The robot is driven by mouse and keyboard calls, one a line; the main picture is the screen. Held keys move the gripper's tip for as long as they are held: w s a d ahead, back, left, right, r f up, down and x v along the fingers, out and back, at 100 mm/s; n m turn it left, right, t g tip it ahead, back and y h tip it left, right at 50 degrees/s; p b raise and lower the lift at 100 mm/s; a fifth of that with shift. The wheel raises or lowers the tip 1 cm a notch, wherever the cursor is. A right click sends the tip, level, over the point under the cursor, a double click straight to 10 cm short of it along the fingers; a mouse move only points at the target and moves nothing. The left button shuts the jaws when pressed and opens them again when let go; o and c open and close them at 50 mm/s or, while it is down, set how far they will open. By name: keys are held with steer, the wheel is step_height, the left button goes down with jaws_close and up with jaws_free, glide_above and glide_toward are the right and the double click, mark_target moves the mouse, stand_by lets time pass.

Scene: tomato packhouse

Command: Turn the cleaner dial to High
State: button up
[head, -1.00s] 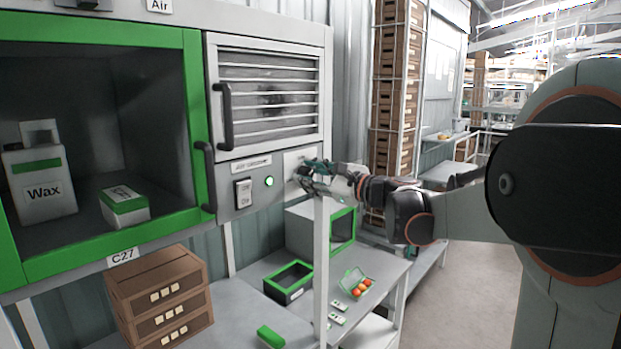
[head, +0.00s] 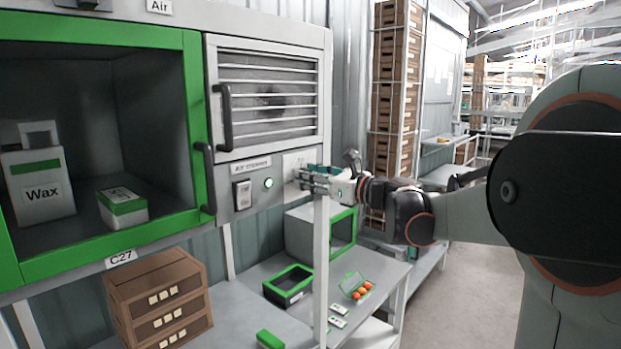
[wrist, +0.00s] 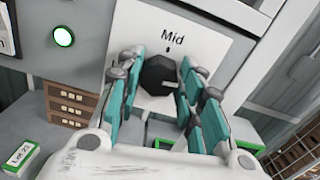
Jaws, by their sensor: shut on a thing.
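The black cleaner dial (wrist: 157,76) sits on a white plate (wrist: 203,55) in the wrist view. "Mid" is printed above it with a small dark mark below the word. A partly covered letter shows to its left; any label to the right is hidden behind my fingers. My gripper (wrist: 155,82) is shut on the dial, with teal finger pads on both sides. A pale line shows low on the dial, but I cannot tell its setting.
An "Air cleaner" label (head: 251,164), a switch (head: 243,194) and a lit green lamp (head: 268,183) are left of the dial. A white post (head: 321,265) stands just below my gripper. The bench (head: 235,312) below holds a green-rimmed bin (head: 289,297) and a tomato punnet (head: 357,291).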

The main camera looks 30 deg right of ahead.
steer(key=shift+f, duration=0.1)
steer(key=o, duration=1.1)
steer(key=shift+c, duration=0.2)
steer(key=v, duration=0.7)
steer(key=shift+s, duration=0.25)
